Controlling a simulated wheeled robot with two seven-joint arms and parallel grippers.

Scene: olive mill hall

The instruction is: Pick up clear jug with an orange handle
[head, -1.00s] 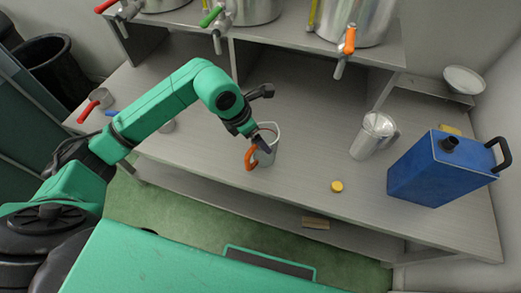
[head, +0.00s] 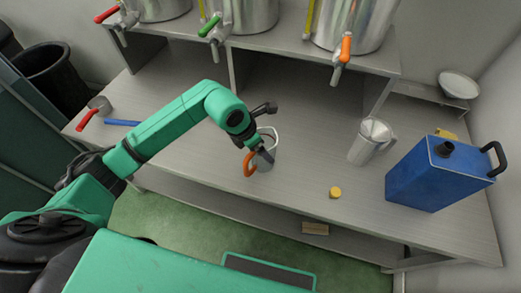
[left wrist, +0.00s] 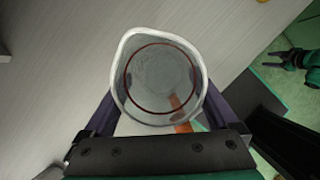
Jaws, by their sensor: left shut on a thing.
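The clear jug with an orange handle (head: 268,158) stands upright on the grey bench; I cannot tell whether its base touches the bench top. My left gripper (head: 260,148) is shut on it, reaching it from the back left in the head view. In the left wrist view I look down into the open mouth of the jug (left wrist: 160,80), which lies between the two fingers. Part of its orange handle (left wrist: 182,126) shows near the gripper body.
A clear lidded jug (head: 371,141) stands to the right, beside a blue canister (head: 428,180). A yellow cap (head: 335,192) lies near the front edge. A red-handled scoop (head: 97,106) and a blue item (head: 122,123) lie at the left. Steel tanks with taps stand on the raised shelf.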

